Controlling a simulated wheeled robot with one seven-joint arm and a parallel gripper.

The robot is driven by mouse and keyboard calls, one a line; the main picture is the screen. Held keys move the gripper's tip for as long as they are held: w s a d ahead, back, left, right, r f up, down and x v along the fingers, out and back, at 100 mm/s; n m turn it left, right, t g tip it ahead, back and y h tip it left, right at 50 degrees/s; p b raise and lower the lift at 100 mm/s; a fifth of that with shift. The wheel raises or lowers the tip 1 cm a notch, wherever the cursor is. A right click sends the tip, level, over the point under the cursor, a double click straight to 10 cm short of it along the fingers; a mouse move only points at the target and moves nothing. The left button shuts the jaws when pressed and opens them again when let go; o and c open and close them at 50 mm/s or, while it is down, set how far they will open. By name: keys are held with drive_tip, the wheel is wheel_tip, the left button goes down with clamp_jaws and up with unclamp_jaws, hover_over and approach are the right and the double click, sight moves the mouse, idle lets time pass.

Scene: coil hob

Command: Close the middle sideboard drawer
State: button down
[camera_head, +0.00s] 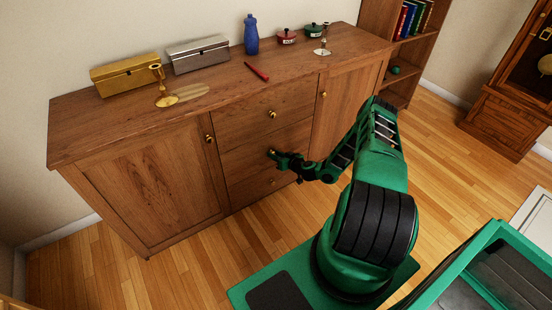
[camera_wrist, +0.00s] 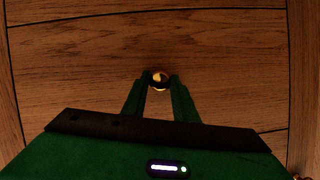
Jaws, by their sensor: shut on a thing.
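The wooden sideboard (camera_head: 160,175) has a column of three drawers between two doors. The middle drawer (camera_head: 242,158) looks flush or nearly flush with the drawers above and below; I cannot tell whether a small gap is left. Its front fills most of the wrist view (camera_wrist: 80,60). My gripper (camera_head: 274,154) is at the middle drawer's front, and its fingers are shut on the brass knob (camera_wrist: 160,80). In the head view the gripper partly hides the knob and the drawer's right part.
The top drawer (camera_head: 250,115) and bottom drawer (camera_head: 245,188) look shut. Boxes, a blue bottle (camera_head: 251,35), small pots, candlesticks and a red pen (camera_head: 257,71) stand or lie on top. A bookcase (camera_head: 400,60) stands to the right. The wooden floor in front is mostly clear.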

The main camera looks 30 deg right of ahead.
drive_tip(key=shift+w+r, duration=0.1)
drive_tip(key=shift+w, duration=0.1)
drive_tip(key=c, duration=1.4)
unclamp_jaws()
drive_tip(key=a+v, duration=0.1)
drive_tip(key=v, duration=0.9)
drive_tip(key=shift+s+d, duration=0.35)
drive_tip(key=shift+d, duration=0.1)
drive_tip(key=shift+r, duration=0.1)
